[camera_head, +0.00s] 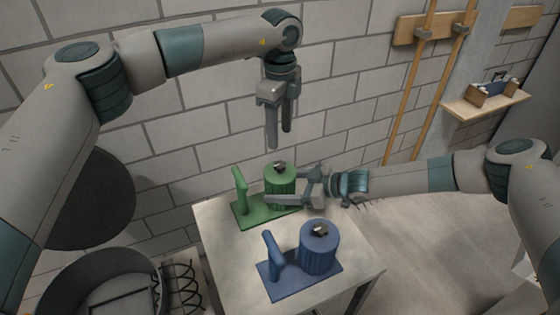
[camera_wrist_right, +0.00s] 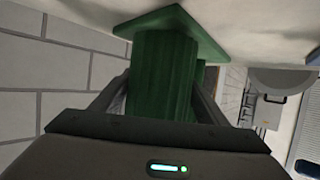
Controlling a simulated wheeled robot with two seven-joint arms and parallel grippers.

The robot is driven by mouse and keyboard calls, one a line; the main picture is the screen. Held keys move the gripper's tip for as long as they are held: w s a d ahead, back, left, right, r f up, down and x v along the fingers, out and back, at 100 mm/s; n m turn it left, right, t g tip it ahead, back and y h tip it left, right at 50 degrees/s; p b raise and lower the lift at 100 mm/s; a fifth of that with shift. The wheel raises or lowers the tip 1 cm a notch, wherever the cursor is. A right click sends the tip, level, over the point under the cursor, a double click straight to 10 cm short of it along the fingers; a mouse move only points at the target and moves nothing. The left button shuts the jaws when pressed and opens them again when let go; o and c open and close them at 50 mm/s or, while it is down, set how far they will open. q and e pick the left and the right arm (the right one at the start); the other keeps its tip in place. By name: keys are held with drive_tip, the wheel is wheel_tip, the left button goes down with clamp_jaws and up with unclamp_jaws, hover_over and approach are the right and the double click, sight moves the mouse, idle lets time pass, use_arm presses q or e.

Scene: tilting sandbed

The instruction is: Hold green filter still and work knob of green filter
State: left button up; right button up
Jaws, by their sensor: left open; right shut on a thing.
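The green filter (camera_head: 281,181) stands upright at the far side of a small table. It has a ribbed round body, a flat base and an upright green handle (camera_head: 240,190) to its left. Its knob (camera_head: 280,166) is a small dark and metal piece on top. My right gripper (camera_head: 284,200) reaches in from the right and is shut on the green filter's body, which also shows between the fingers in the right wrist view (camera_wrist_right: 162,75). My left gripper (camera_head: 279,140) points down, open and empty, above the knob and apart from it.
A blue filter (camera_head: 319,252) of the same shape stands at the near side of the table (camera_head: 215,233). A brick wall is close behind the table. A round dark container (camera_head: 95,275) stands at the lower left. A small wall shelf (camera_head: 484,103) is at the upper right.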

sight(280, 164)
use_arm(q)
wheel_tip(280, 164, up, 2)
drive_tip(key=m, duration=3.4)
drive_tip(key=shift+m, duration=0.4)
wheel_tip(280, 164, down, 12)
drive_tip(key=shift+r, duration=0.1)
